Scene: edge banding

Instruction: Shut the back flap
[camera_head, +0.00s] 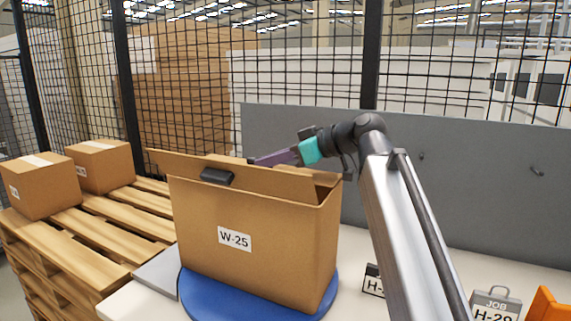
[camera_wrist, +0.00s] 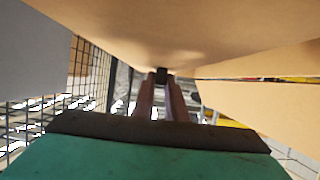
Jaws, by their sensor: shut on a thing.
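The cardboard box (camera_head: 215,270) labelled W-25 stands with its top open. A raised, tilted flap (camera_head: 185,164) spans its top, with a dark block (camera_head: 217,176) on its near face. Another flap (camera_head: 314,178) shows at the right end. I cannot tell for sure which is the back flap. My gripper (camera_head: 254,162) reaches in from the right, with its purple fingers at the raised flap's upper edge. In the wrist view, the fingers (camera_wrist: 161,85) are closed around a small black tab (camera_wrist: 162,75) beneath a cardboard panel (camera_wrist: 190,30). The box's inside is mostly hidden.
The box stands on a blue turntable (camera_head: 188,298) on a white table. A pallet (camera_head: 95,235) with two smaller boxes is at the left. A grey panel (camera_head: 470,180) and mesh fence stand behind. Tags and an orange object (camera_head: 548,305) lie at the right.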

